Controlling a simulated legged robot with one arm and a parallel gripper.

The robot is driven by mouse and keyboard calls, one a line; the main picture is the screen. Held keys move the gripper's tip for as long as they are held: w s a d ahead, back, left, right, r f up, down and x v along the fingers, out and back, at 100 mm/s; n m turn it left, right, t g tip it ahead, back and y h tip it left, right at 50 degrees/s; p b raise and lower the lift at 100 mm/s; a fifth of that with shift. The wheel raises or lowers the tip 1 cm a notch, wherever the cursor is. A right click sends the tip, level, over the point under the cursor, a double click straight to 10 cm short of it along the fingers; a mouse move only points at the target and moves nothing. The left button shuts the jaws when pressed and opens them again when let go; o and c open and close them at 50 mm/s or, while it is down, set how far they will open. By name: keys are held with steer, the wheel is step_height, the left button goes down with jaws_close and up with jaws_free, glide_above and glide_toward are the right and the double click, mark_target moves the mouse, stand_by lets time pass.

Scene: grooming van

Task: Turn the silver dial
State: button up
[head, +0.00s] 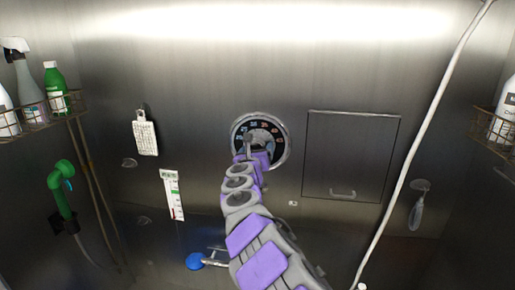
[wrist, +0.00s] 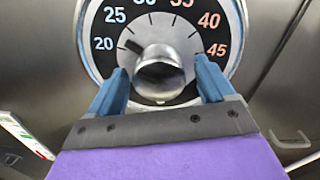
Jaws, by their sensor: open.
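The silver dial (wrist: 159,72) is a round metal knob in the middle of a black round face (wrist: 105,17) with numbers from 20 to 45. In the head view the dial face (head: 284,134) is on the steel wall, partly hidden by my arm. My gripper (wrist: 160,90) is open in the wrist view, with one blue finger on the left of the knob and one on the right. The knob lies between the fingers, with gaps at both sides. The dial's dark pointer mark is at the upper left of the knob, between 20 and 25.
A closed wall panel (head: 350,155) is right of the dial. A white hose (head: 425,130) runs down the wall farther right. A white brush (head: 146,137) and a thermometer card (head: 174,196) hang at left. A blue-knobbed lever (head: 195,261) is below. Wire racks (head: 38,115) hold bottles.

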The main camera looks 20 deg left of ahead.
steer(key=shift+w+a+f, duration=0.1)
steer(key=shift+w+a, duration=0.15)
steer(key=shift+a, duration=0.3)
steer(key=shift+d, duration=0.4)
steer(key=shift+c, duration=0.5)
steer(key=shift+d, duration=0.35)
steer(key=c, duration=0.3)
steer(key=shift+s+a, duration=0.1)
steer(key=shift+a, duration=0.25)
steer(key=c, duration=0.4)
steer(key=shift+c, duration=1.2)
